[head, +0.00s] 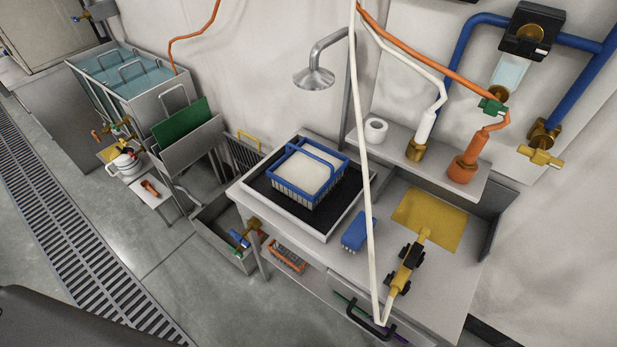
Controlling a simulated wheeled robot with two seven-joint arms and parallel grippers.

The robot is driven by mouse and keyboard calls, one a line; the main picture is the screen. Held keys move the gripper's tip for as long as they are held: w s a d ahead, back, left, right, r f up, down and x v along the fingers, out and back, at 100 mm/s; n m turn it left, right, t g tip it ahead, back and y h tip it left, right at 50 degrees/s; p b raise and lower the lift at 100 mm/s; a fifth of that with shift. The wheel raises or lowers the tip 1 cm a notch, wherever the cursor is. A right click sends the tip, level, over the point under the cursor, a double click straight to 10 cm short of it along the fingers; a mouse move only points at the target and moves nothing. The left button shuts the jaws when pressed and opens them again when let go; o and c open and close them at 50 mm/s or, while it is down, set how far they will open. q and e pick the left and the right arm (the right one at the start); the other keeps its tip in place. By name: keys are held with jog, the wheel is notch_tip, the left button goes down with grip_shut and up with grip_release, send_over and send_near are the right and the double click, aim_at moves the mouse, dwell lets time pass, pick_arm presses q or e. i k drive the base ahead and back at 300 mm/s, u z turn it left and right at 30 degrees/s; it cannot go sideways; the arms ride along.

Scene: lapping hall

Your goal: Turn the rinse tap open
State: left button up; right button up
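Several taps show in the head view, and I cannot tell for certain which is the rinse tap. A brass valve with a pale yellow handle (540,156) hangs from the blue pipe on the right wall. A brass valve with a blue lever (239,239) sits low at the left end of the bench. Brass taps with an orange-red lever (97,135) show at the tank on the far left. A shower head (314,78) hangs over the bench. Neither of my grippers is in view.
The bench (345,265) carries a dark tray with a blue basket (309,172), a blue block (359,232) and a brass-and-black fitting (405,268). A white hose (366,180) crosses in front. Open floor (180,275) and a drain grate (62,222) lie left.

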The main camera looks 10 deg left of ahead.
aim_at(239, 238)
jog(key=u, duration=1.15)
